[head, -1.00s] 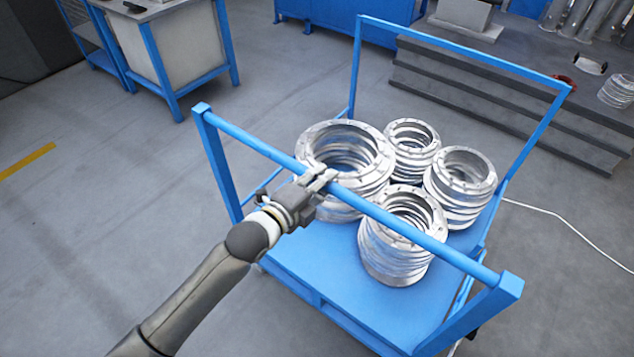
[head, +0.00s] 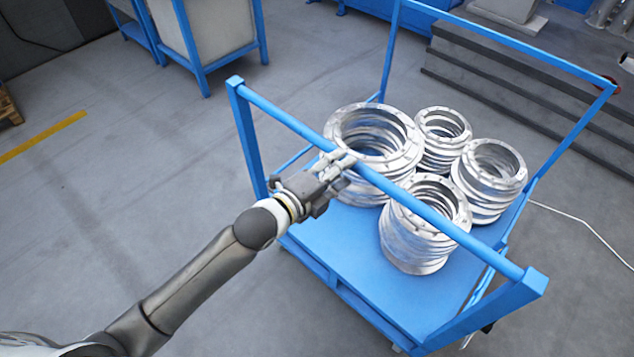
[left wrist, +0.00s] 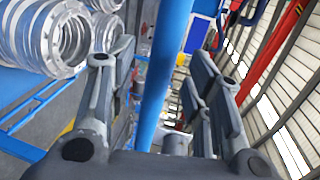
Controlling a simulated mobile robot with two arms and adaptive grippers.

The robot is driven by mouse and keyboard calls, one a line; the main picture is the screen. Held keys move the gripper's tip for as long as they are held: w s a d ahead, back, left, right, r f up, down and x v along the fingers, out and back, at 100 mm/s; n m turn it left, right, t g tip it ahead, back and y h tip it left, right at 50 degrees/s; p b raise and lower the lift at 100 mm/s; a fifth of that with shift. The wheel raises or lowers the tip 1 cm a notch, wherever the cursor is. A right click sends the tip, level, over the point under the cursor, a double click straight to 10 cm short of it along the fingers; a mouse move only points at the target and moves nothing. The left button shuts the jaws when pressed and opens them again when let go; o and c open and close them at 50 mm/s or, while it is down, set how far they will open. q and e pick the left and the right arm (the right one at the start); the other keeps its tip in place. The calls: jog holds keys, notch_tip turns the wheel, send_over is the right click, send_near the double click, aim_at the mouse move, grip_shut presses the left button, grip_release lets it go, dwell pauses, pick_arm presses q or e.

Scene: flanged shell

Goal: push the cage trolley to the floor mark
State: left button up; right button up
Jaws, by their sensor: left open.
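The blue cage trolley (head: 375,290) stands in the middle right of the head view, with a flat deck and upright frames at both ends. My left gripper (head: 335,165) is at the trolley's near top bar (head: 275,112), left of its middle. In the left wrist view the blue bar (left wrist: 165,70) passes between the spread fingers of my left gripper (left wrist: 160,85), which is open around it. Contact with the bar cannot be told. A yellow strip (head: 42,137) is on the floor at the left; whether it is the floor mark is unclear. My right gripper is out of view.
Several stacks of silver flanged rings (head: 425,225) stand on the deck. Grey steps (head: 510,95) lie behind the trolley, and a white cable (head: 585,225) runs on the floor at right. A blue-framed bin (head: 215,30) stands at the back left. Floor left of the trolley is clear.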

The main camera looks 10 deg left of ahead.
pick_arm(q)
jog(key=v, duration=0.9)
